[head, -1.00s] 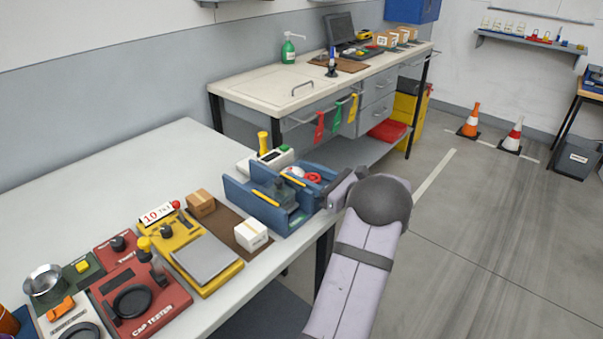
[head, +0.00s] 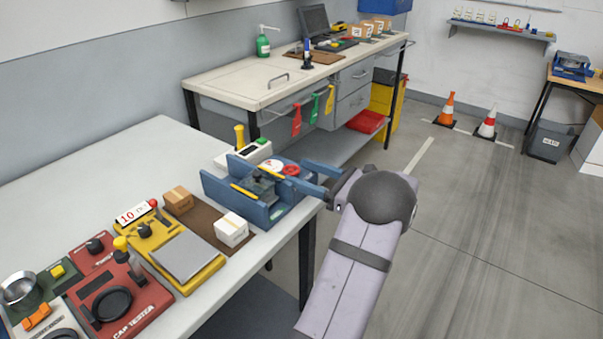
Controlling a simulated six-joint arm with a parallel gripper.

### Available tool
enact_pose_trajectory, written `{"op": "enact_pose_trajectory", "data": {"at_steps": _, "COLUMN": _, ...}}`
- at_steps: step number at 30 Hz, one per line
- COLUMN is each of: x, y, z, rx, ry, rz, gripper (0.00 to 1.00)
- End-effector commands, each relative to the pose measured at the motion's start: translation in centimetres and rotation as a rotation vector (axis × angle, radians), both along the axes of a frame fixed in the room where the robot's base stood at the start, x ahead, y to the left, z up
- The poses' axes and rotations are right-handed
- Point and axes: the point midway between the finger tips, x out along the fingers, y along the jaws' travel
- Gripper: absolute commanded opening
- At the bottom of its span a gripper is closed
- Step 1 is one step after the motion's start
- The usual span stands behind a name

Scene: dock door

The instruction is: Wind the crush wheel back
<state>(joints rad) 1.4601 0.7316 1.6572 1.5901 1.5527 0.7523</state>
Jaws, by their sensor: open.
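The crush tester is a blue frame (head: 216,187) with upright walls, yellow strips and a grey block inside, near the right edge of the white bench. A red wheel (head: 291,169) shows at its right end, beside a white disc with red marks. My gripper (head: 308,175) is just right of the wheel, its two blue fingers apart and pointing left towards it. The fingers look open and empty. Whether a finger touches the wheel or frame, I cannot tell. The wheel's lower side is hidden by the frame and fingers.
A white box (head: 231,230) and a brown box (head: 178,200) stand on a brown mat left of the tester. A yellow scale (head: 213,272) and a red cap tester (head: 140,300) lie further left. A white device (head: 232,155) with a yellow handle stands behind.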

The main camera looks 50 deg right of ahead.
Motion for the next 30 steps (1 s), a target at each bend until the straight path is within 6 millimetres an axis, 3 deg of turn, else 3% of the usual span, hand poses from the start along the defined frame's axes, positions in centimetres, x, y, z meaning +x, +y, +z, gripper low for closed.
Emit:
{"op": "enact_pose_trajectory", "data": {"at_steps": 6, "x": -3.5, "y": -0.4, "z": -0.2, "rx": 0.001, "ry": 0.001, "rz": -0.003, "gripper": 0.56}}
{"op": "enact_pose_trajectory", "data": {"at_steps": 11, "x": -3.4, "y": -0.3, "z": -0.3, "rx": 0.001, "ry": 0.0, "rz": 0.001, "gripper": 0.56}}
{"op": "enact_pose_trajectory", "data": {"at_steps": 30, "x": 3.1, "y": 0.3, "z": -0.2, "rx": 0.0, "ry": 0.0, "rz": 0.002, "gripper": 0.56}}
